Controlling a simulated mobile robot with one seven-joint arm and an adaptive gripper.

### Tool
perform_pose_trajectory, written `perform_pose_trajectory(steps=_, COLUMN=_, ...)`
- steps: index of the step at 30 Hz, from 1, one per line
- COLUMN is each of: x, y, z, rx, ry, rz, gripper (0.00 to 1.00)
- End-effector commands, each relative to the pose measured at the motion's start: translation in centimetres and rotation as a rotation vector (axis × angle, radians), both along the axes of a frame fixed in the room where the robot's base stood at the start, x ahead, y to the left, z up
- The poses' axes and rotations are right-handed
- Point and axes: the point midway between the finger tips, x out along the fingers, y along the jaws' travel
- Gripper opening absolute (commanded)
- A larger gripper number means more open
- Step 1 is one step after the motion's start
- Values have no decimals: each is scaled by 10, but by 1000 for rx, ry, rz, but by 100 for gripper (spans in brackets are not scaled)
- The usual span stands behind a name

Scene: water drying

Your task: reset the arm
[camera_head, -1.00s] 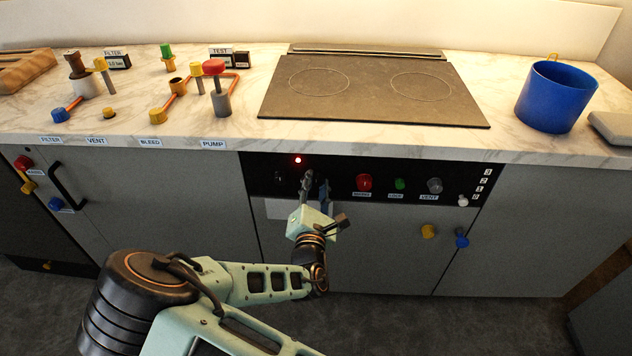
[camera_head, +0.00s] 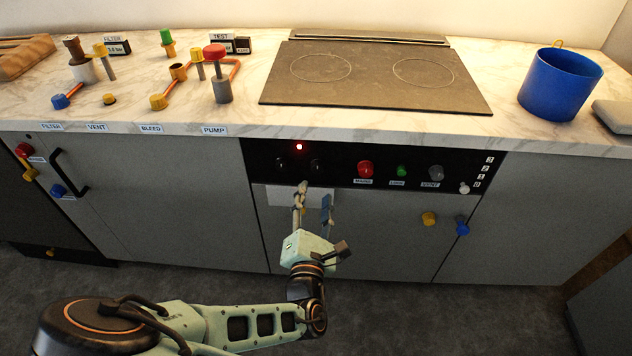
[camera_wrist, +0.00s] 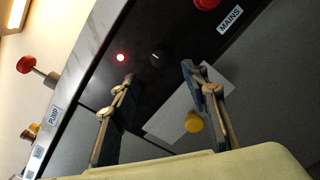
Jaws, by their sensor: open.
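My gripper (camera_head: 313,195) is in front of the cabinet, just below the black control panel (camera_head: 345,171). In the wrist view my gripper (camera_wrist: 158,75) has its two fingers spread with nothing between the tips. In that view the dark knob (camera_wrist: 156,59) and the lit red lamp (camera_wrist: 120,57) on the panel lie beyond the fingertips. A yellow knob (camera_wrist: 194,122) shows lower on the cabinet front, partly behind the right finger. A white plate (camera_head: 277,196) lies behind the fingers in the head view.
The panel also bears a red button (camera_head: 366,169), a green button (camera_head: 402,171) and a grey knob (camera_head: 436,172). The counter above holds valves, a cooktop (camera_head: 375,80) and a blue pot (camera_head: 560,85).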

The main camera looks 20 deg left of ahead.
Motion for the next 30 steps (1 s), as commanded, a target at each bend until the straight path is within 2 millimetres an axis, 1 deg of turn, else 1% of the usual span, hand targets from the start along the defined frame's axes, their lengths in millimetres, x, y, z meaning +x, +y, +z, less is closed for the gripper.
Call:
perform_pose_trajectory(steps=1, x=-7, y=-1, z=0, rx=0, ry=2, rz=1, gripper=41)
perform_pose_trajectory(steps=3, x=-14, y=-3, z=0, rx=1, ry=2, rz=1, gripper=41)
perform_pose_trajectory(steps=8, x=-20, y=-5, z=0, rx=0, ry=1, rz=-1, gripper=41)
perform_pose_trajectory(steps=24, x=-19, y=-5, z=-1, rx=6, ry=9, rz=-3, gripper=41)
perform_pose_trajectory(steps=26, x=-18, y=-5, z=-3, rx=18, ry=31, rz=-7, gripper=41)
perform_pose_trajectory(steps=30, x=-11, y=-4, z=-13, rx=86, ry=140, rz=-26, gripper=41)
